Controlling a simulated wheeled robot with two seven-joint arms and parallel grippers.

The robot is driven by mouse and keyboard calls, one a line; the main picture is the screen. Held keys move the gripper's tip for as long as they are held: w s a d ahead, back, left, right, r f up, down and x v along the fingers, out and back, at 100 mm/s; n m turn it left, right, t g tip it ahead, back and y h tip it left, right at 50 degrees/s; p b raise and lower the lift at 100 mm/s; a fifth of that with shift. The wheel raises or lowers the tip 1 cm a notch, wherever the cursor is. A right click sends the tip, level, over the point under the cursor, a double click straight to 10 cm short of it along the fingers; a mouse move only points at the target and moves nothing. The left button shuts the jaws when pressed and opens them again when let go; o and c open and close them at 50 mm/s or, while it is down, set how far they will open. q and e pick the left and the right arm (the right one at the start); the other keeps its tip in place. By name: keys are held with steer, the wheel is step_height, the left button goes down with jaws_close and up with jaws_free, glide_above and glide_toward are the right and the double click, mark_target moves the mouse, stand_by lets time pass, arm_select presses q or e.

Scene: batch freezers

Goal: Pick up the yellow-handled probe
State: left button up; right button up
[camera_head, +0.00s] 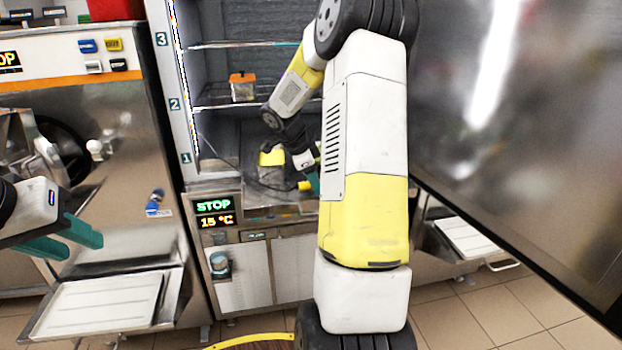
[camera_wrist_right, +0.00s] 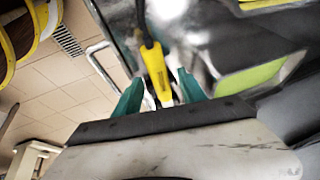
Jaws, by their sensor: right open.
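The yellow-handled probe (camera_head: 304,186) is low in the open freezer cabinet, near its front edge. In the right wrist view, its yellow handle (camera_wrist_right: 155,68) has a dark upper end and a pale lower end. My right gripper (camera_head: 314,180) reaches into the cabinet beside the handle. In the wrist view, its teal fingers (camera_wrist_right: 160,92) are open, one on each side of the handle's lower part, with gaps visible. My left gripper (camera_head: 72,240) is open and empty at the far left, in front of the left machine.
A clear container with an orange lid (camera_head: 242,87) stands on the shelf at label 2. A yellow-topped container (camera_head: 271,170) sits lower, behind the probe. The large open door (camera_head: 520,120) fills the right side. My right arm hides part of the cabinet.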

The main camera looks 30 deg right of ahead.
steer(key=shift+f, duration=0.2)
stand_by(0.5)
steer(key=shift+c, duration=0.2)
jaws_close()
